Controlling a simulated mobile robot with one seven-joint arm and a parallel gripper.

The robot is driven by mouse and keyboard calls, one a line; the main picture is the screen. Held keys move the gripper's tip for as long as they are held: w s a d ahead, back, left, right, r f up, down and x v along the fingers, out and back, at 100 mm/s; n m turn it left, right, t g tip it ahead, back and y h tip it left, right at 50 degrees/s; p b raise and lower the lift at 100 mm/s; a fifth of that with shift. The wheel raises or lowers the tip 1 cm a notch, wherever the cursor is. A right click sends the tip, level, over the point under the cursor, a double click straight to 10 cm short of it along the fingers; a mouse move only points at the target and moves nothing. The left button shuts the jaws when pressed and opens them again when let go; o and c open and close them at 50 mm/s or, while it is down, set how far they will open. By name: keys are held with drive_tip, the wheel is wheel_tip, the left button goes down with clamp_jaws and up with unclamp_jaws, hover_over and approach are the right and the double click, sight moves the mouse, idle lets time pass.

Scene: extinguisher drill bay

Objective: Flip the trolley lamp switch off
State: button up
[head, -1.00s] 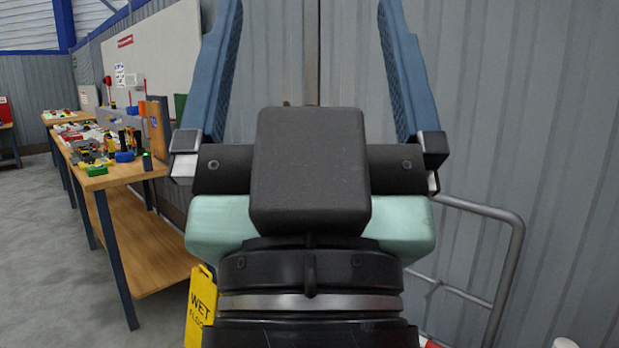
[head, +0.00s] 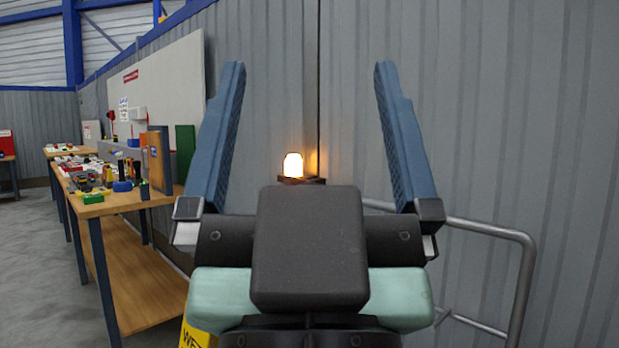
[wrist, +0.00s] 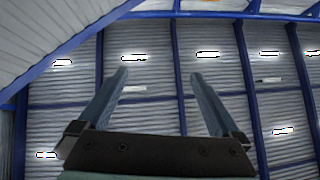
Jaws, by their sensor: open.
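A lamp (head: 293,165) glows warm white on a small dark base in the head view, just above the dark block of my wrist and between my fingers in the picture. It lights the wall beside it orange. Its switch is not visible, and most of what carries the lamp is hidden behind my arm. My gripper (head: 309,80) is open and empty, its two blue fingers pointing up and wide apart. In the wrist view my gripper (wrist: 160,80) shows open against the roof, with nothing between the fingers.
A metal tube rail (head: 500,232) stands at the right by the grey corrugated wall (head: 480,110). A wooden workbench (head: 115,205) with several small items stands at the left. A yellow wet floor sign (head: 195,338) is partly hidden below my gripper. Open floor lies at far left.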

drive_tip(key=shift+r+p, duration=0.35)
drive_tip(key=c, duration=0.5)
wheel_tip(320, 180, up, 8)
drive_tip(key=p, duration=0.8)
drive_tip(key=c, duration=0.9)
wheel_tip(320, 180, up, 17)
drive_tip(key=p, duration=1.7)
drive_tip(key=shift+r, duration=0.2)
clamp_jaws()
drive_tip(key=shift+f, duration=0.15)
drive_tip(key=shift+w, duration=0.1)
